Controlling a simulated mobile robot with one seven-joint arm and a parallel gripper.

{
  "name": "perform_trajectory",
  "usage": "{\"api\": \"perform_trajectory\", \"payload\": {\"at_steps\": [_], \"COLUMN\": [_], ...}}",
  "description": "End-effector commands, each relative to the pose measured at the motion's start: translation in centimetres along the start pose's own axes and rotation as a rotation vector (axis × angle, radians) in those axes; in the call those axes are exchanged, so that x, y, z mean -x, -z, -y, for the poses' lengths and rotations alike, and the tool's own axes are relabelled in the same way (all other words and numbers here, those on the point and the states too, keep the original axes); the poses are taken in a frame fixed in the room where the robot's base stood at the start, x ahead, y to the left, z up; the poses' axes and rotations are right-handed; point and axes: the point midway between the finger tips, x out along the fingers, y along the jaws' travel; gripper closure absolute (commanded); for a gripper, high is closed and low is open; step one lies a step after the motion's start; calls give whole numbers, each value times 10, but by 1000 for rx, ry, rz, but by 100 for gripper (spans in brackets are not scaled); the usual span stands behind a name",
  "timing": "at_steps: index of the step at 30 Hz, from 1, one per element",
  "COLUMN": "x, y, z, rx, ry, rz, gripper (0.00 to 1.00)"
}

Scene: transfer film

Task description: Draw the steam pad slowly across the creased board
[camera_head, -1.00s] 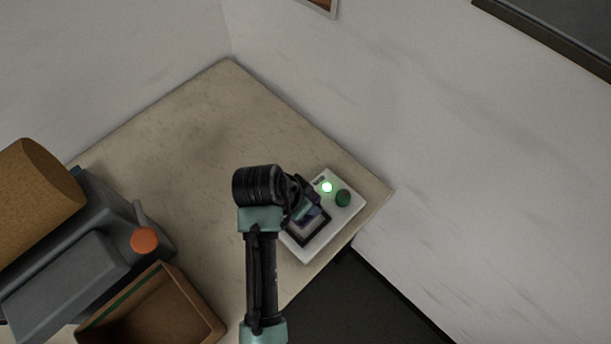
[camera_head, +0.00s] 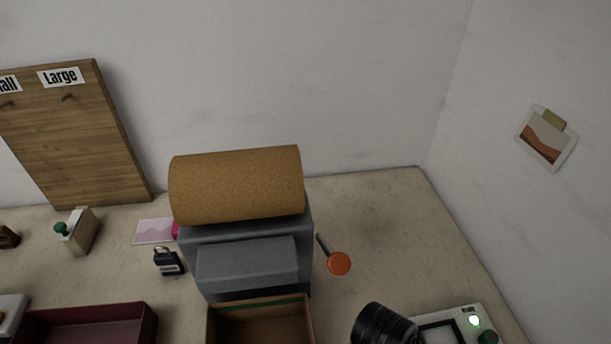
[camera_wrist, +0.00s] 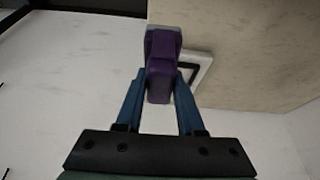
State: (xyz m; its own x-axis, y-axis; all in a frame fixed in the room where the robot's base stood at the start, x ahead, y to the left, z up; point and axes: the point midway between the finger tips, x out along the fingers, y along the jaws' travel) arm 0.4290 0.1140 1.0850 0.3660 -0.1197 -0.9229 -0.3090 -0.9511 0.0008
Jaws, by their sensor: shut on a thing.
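My gripper (camera_wrist: 160,82) is shut on a purple block with a grey end (camera_wrist: 162,62), which looks like the steam pad. The blue fingers press on both sides of it in the wrist view. Its far end overlaps the edge of a white base with a dark square outline; I cannot tell how far above it the block is. That white base (camera_head: 454,318), with a lit green lamp, shows at the lower right of the head view, partly behind my arm. My gripper is out of the head view. I cannot pick out the creased board with certainty.
A grey machine with a cork-covered roller (camera_head: 236,186) stands mid-table, an orange-ended lever (camera_head: 338,263) at its right. A brown box (camera_head: 260,308) and a maroon tray (camera_head: 80,318) are in front. A pink-patterned sheet (camera_head: 153,232) lies left. The table's back right is clear.

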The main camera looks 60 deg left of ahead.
Motion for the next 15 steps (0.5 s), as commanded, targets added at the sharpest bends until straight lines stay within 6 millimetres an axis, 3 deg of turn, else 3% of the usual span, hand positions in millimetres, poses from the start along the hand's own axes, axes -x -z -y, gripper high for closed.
{"api": "perform_trajectory", "payload": {"at_steps": [15], "x": [-109], "y": [-59], "z": [-95], "rx": [210], "ry": [86], "rz": [3], "gripper": [100]}}
